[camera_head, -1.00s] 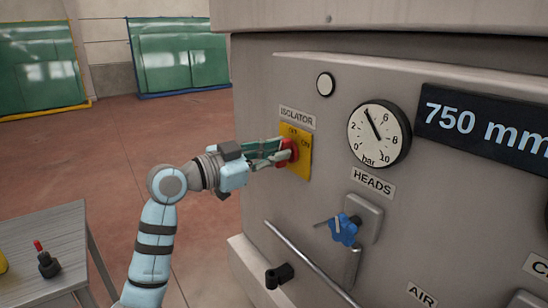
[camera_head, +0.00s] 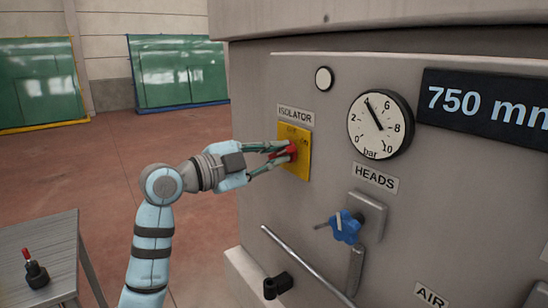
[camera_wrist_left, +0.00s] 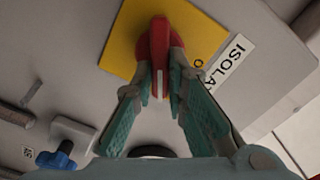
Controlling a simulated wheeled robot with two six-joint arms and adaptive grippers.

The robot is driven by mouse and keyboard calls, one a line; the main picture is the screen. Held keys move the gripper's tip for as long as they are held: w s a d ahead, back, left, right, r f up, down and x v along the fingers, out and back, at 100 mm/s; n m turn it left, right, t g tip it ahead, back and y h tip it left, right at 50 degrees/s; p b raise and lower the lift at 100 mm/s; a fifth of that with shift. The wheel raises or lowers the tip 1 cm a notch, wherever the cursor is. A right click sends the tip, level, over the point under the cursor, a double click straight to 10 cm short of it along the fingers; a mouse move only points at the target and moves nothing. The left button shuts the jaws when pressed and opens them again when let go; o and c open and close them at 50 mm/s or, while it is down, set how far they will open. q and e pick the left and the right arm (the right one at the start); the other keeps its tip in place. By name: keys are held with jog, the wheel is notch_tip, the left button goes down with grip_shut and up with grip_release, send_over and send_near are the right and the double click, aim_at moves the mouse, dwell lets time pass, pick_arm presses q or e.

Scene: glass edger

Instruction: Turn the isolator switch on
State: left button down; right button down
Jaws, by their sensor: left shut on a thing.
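The isolator switch is a red handle (camera_head: 285,152) on a yellow plate (camera_head: 297,168), under a label reading ISOLATOR (camera_head: 295,115) on the grey machine front. My left gripper (camera_head: 272,155) reaches it from the left, with its fingers on the handle. In the left wrist view the red handle (camera_wrist_left: 159,55) stands between the two green fingers (camera_wrist_left: 166,90), which are shut on it. The fingers and handle hide part of the plate's lettering. My right gripper is not in view.
A pressure gauge (camera_head: 380,125), a blue valve handle (camera_head: 346,228) under the HEADS label and a slanted bar (camera_head: 305,265) are on the panel right of and below the switch. A table (camera_head: 42,255) with a small red-tipped tool (camera_head: 34,268) stands at lower left.

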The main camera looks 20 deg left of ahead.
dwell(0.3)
pick_arm(q)
jog(key=c, duration=1.6)
grip_release()
jog(key=v, duration=1.2)
